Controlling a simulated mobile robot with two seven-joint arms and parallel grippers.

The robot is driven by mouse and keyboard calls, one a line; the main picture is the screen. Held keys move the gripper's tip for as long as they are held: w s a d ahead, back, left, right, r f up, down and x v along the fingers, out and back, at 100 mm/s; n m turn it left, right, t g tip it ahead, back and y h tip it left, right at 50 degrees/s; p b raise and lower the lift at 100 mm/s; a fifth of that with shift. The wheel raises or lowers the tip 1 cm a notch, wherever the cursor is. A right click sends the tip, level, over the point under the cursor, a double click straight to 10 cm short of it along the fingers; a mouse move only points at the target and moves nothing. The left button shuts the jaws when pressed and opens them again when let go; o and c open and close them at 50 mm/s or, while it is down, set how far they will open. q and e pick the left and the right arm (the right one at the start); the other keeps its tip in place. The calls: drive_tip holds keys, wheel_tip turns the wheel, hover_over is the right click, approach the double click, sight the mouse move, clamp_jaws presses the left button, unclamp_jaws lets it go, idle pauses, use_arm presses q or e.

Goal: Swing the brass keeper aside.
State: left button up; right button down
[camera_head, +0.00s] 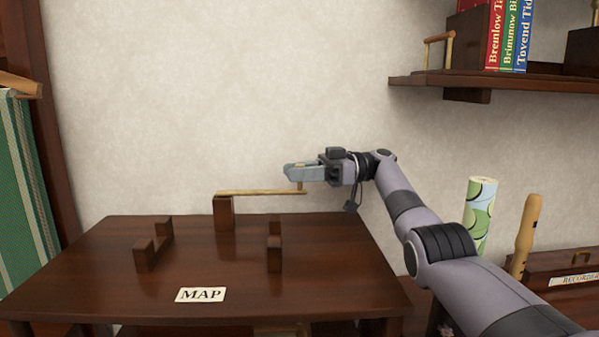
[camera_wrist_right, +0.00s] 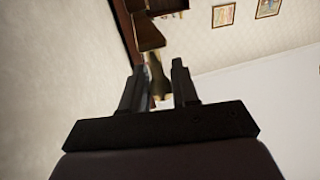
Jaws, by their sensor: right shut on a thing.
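The brass keeper (camera_head: 258,192) is a thin bar atop a dark wooden post (camera_head: 224,213) at the back of the dark wooden table. It reaches from the post to the right, along the wall. A short upright peg stands at its right end. My right gripper (camera_head: 298,171) comes in from the right and is shut on this peg, above the bar. In the right wrist view, a brass-coloured piece (camera_wrist_right: 157,78) shows between the two fingers (camera_wrist_right: 160,85). The fingers partly hide the peg in the head view. My left gripper is not in view.
Two dark notched wooden rests (camera_head: 146,256) (camera_head: 274,252) stand empty on the tabletop (camera_head: 205,275), behind a MAP label (camera_head: 201,294). A patterned roll (camera_head: 481,205) and a wooden recorder (camera_head: 527,235) stand at right. A wall shelf (camera_head: 490,82) with books hangs at upper right.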

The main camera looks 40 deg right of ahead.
drive_tip(key=shift+d+r, duration=0.1)
drive_tip(key=shift+d, duration=0.05)
idle(0.3)
drive_tip(key=c, duration=1)
unclamp_jaws()
drive_tip(key=shift+w, duration=0.1)
